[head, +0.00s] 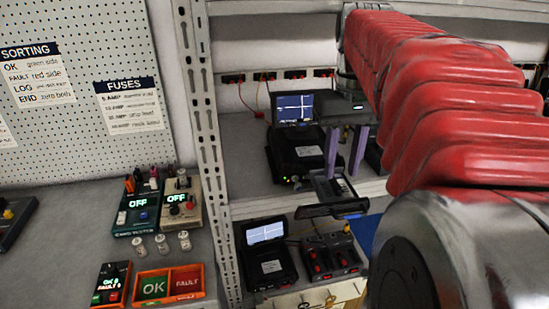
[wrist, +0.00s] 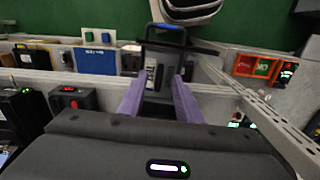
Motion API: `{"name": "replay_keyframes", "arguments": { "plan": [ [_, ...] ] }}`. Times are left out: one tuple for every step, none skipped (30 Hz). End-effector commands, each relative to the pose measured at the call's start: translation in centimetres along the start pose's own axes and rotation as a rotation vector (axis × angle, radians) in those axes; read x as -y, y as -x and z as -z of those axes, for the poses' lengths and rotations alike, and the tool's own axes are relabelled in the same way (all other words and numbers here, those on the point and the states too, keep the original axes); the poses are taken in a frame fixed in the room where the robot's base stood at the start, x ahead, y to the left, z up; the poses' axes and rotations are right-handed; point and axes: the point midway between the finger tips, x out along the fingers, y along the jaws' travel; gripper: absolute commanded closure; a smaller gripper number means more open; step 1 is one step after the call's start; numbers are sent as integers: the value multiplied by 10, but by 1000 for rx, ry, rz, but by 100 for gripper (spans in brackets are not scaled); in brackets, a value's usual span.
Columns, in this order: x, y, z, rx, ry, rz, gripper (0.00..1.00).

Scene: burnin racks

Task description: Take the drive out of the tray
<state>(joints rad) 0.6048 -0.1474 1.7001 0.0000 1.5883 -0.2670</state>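The tray (head: 319,191) is a dark, narrow drawer standing out at the front of the upper shelf. In the wrist view it shows ahead of my fingers, with a dark handle frame (wrist: 166,29) at its far end. A dark grey drive with a paler patch (head: 341,187) seems to lie in it; it also shows in the wrist view (wrist: 151,76). My gripper (head: 343,174) has two purple fingers pointing down over the tray. In the wrist view the fingers (wrist: 162,80) stand apart, one to each side of the drive. I cannot tell whether they touch it.
A perforated rack post (head: 202,130) stands left of the tray. A unit with a lit screen (head: 294,110) is behind it on the upper shelf. Below are another screen unit (head: 268,262) and a dock with red parts (head: 331,255). An OK/FAULT bin (head: 152,287) sits on the left bench.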

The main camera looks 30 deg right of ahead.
Motion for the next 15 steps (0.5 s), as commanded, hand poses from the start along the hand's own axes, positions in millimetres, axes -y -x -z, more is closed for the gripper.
{"name": "replay_keyframes", "arguments": {
  "plan": [
    [0,-6,-1,3,0,1,69],
    [0,-10,-1,3,0,1,69],
    [0,-15,-1,3,0,1,69],
    [1,-20,-1,4,0,1,69],
    [1,-24,-1,3,0,1,69],
    [1,-29,-1,3,0,1,69],
    [1,-33,-1,4,0,1,69],
    [0,-36,0,2,0,1,69],
    [0,-40,0,2,-1,1,69],
    [0,-42,0,2,-1,1,69],
    [0,-43,0,2,-1,1,69],
    [0,-45,0,1,-1,0,69],
    [0,-45,0,1,-1,0,69],
    [0,-45,0,0,-1,0,69],
    [0,-45,0,0,-1,0,69]
  ]
}}
